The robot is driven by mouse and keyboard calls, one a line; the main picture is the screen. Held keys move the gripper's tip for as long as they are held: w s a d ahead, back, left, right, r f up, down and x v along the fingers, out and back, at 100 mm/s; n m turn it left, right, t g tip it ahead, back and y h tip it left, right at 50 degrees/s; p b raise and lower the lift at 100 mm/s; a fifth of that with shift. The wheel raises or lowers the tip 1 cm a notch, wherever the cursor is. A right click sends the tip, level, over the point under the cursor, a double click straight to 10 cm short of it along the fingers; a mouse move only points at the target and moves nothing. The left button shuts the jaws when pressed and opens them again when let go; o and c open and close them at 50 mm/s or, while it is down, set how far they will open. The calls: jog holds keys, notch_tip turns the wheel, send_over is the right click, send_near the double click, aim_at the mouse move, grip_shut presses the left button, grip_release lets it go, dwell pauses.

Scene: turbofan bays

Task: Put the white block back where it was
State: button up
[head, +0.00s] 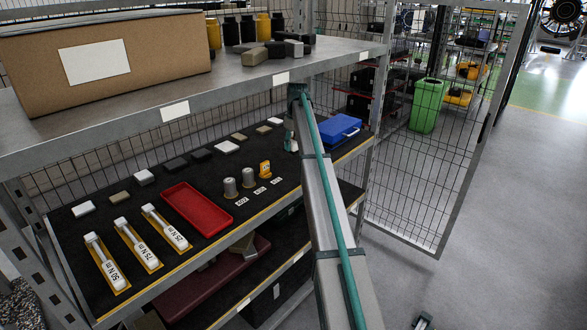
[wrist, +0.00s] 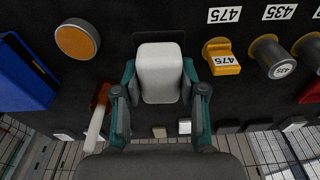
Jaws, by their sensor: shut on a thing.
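The white block (wrist: 160,78) is between the two teal-edged fingers of my gripper (wrist: 159,72) in the wrist view. The fingers are shut on its two sides. A dark rectangular patch shows just beyond the block's top edge, on the black shelf surface. I cannot tell whether the block touches the shelf. In the head view my gripper (head: 290,137) is mostly hidden by my arm, over the shelf between the orange 475 piece (head: 265,169) and the blue case (head: 340,128). The orange piece also shows right of the block in the wrist view (wrist: 222,58).
Grey cylinders (head: 247,177) stand beside the orange piece. A red tray (head: 196,206) and white 50, 75 and 25 N m tools lie left. White, tan and dark blocks line the back. An orange disc (wrist: 77,41) lies left of my gripper. The upper shelf (head: 245,77) hangs above.

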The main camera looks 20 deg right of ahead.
aim_at(293, 167)
jog(key=shift+w+d+r+n, duration=0.15)
jog(key=shift+w+d, duration=0.15)
jog(key=shift+w, duration=0.15)
jog(key=shift+w+d+r+n, duration=0.15)
jog(key=shift+w+d, duration=0.15)
jog(key=shift+w, duration=0.15)
notch_tip(293, 167, down, 10)
jog(key=p, duration=0.4)
jog(key=shift+f, duration=0.1)
jog(key=o, duration=1.1)
jog(key=r+b, duration=0.1)
jog(key=r, duration=0.3)
jog(key=s+r+b, duration=0.1)
jog(key=r, duration=0.3)
jog(key=r+b, duration=0.2)
jog(key=r, duration=0.2)
jog(key=shift+s+d+r, duration=0.15)
jog(key=shift+s+d, duration=0.05)
jog(key=shift+d, duration=0.1)
